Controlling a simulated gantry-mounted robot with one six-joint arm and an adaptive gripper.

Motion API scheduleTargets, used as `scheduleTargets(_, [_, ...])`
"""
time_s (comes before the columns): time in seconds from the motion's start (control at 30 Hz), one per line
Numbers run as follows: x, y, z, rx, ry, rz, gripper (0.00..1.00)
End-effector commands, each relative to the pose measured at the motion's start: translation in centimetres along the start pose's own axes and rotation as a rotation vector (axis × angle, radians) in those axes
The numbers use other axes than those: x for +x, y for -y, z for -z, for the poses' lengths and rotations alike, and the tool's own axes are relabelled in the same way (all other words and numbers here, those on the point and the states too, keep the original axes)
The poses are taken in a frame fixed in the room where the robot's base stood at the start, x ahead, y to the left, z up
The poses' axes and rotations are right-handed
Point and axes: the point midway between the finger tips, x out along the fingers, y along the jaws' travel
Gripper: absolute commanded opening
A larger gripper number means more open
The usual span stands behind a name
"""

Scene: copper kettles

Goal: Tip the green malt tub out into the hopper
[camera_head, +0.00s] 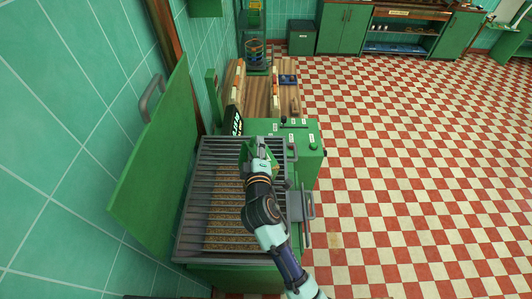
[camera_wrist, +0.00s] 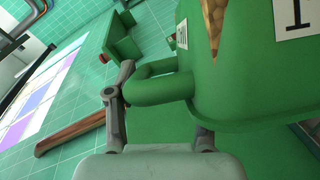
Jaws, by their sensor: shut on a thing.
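The green malt tub (camera_head: 252,153) is small in the head view, above the far part of the hopper (camera_head: 185,225). In the wrist view the tub (camera_wrist: 255,85) fills the upper right, with its green loop handle (camera_wrist: 158,88) towards the left. My gripper (camera_head: 260,163) is shut on this handle; one finger shows beside it and the other is partly hidden. The tub looks tilted in the wrist view. A pointed tan patch shows on it; I cannot tell whether it is grain or a marking. The hopper is open under a barred grate, with tan grain below the bars.
The hopper's green lid (camera_head: 150,150) stands raised against the tiled wall on the left. A green control box (camera_head: 305,140) adjoins the hopper's far right. A wooden bench (camera_head: 262,95) stands beyond. The checkered floor to the right is clear.

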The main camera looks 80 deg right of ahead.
Motion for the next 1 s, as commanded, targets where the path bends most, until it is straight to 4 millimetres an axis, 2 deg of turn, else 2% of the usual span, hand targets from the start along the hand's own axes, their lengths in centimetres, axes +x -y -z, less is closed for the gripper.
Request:
scheduleTargets(0.03, [-0.1,1.1,0.3,-0.035,-0.006,-0.018,0.0])
scheduleTargets(0.43, [-1.5,4.6,3.7,-0.349,-0.005,-0.147,0.0])
scheduleTargets(0.7, [-2.1,5.4,5.0,-0.463,-0.003,-0.194,0.0])
scheduleTargets(1.0, [-2.1,5.4,5.2,-0.474,-0.002,-0.198,0.0])
